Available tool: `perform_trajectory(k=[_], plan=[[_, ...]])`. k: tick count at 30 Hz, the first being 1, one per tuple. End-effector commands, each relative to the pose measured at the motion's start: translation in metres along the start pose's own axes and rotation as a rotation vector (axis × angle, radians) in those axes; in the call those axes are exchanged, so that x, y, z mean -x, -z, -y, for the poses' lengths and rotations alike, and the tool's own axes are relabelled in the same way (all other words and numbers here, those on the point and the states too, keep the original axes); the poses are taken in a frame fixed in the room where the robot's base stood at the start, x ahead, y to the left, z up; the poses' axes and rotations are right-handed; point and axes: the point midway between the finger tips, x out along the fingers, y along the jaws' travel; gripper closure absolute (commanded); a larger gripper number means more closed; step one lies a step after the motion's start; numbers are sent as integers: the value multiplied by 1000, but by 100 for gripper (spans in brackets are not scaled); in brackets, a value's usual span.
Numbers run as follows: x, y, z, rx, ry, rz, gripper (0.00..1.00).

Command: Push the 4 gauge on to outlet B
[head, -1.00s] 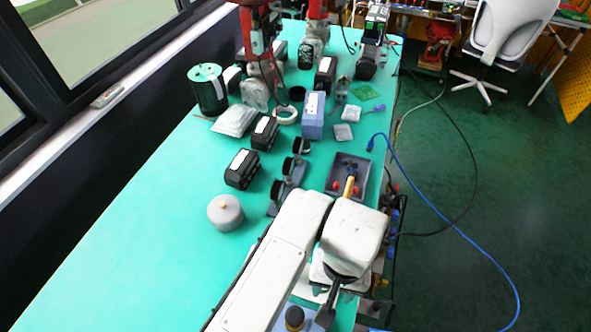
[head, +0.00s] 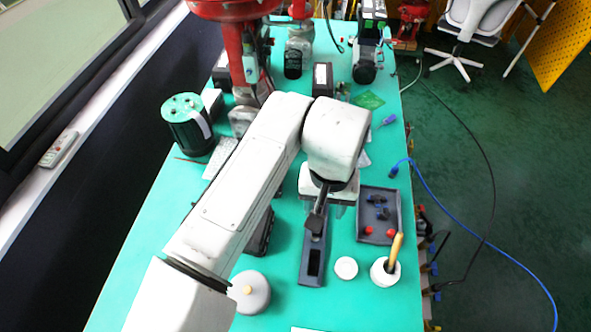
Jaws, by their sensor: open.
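My arm reaches up from the lower left in the head view, and my gripper (head: 328,210) points down near the middle. It is open. Its fingers are small and partly hidden by the hand. A long dark grey holder (head: 312,262) with a dark slot lies just below and in front of it. Whether they touch, I cannot tell. No gauge can be made out clearly; my arm and hand cover the far end of the holder. No marking "4" or outlet B is readable.
A grey tray (head: 379,228) with red and blue fittings lies to the right. A white pot (head: 385,273) with a wooden-handled tool and a white disc (head: 346,268) stand nearer. A grey round weight (head: 252,293) is at lower left. A green-topped canister (head: 187,127) stands far left.

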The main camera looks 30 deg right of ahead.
Motion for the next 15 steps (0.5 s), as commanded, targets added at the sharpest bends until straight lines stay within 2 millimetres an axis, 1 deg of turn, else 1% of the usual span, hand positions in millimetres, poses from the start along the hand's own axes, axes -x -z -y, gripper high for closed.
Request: perform_trajectory(k=[4,7,11,15], plan=[[-4,0,0,0,-1,1,49],[-14,0,0,0,-2,0,49],[-35,0,0,1,-3,1,49],[-60,0,0,2,-2,2,49]])
